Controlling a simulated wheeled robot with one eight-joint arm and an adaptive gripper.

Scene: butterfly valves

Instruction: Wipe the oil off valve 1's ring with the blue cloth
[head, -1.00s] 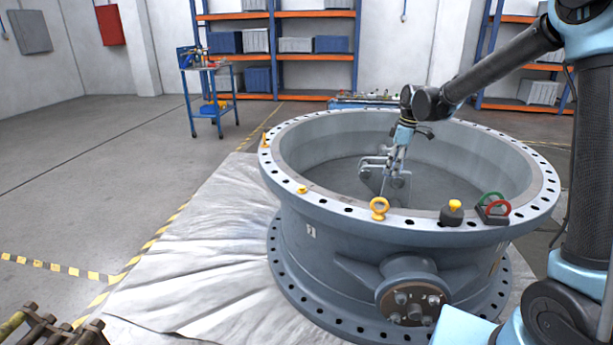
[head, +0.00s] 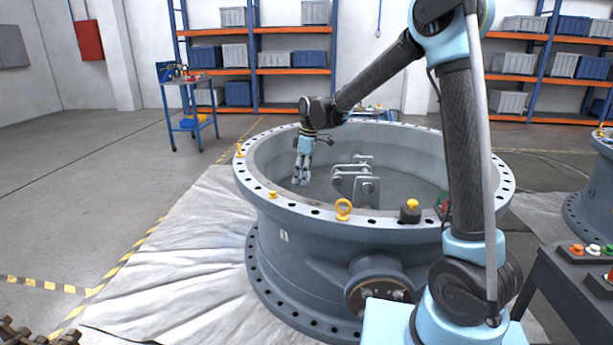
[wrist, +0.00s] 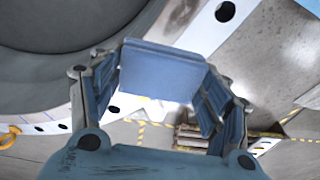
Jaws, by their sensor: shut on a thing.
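The large grey valve (head: 340,230) stands upright on a pale sheet, with a flange ring (head: 308,209) of bolt holes around its open top. My gripper (head: 300,182) points down over the left part of the opening, inside the ring. In the wrist view my gripper (wrist: 160,85) is shut on the folded blue cloth (wrist: 160,72), which lies between its two fingers. The ring (wrist: 212,30) passes behind the cloth in that view. The cloth is not distinct in the head view.
Brackets (head: 357,180) rise inside the valve. Another valve (head: 592,195) and a button console (head: 590,252) are at right.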

